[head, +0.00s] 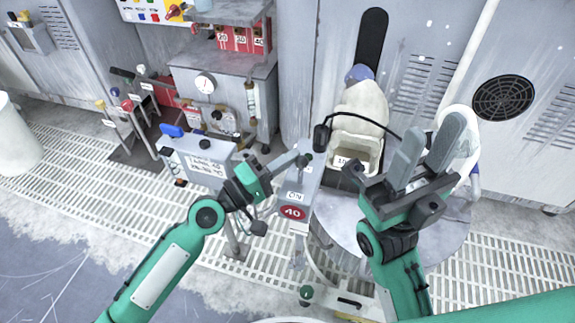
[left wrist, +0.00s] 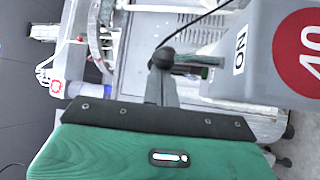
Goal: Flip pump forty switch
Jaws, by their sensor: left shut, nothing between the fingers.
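The pump forty switch is a grey box (head: 305,183) with a white "ON" label and a red oval "40" label (head: 292,213). The box also shows at the right of the left wrist view (left wrist: 262,75). A black knob (head: 321,137) shows at its top end; in the left wrist view the knob (left wrist: 163,58) is just beyond my fingertips. My left gripper (head: 302,160) is shut and empty, its tips beside the box's upper end, close to the knob. I cannot tell whether they touch. My right gripper (head: 427,150) is open and empty, right of the box.
A grey panel box with printed text (head: 205,160) stands left of the switch. A pale container (head: 357,155) and a round grey platen (head: 340,215) lie behind and right. A thin black cable (head: 365,117) runs near the knob. Grated floor surrounds them.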

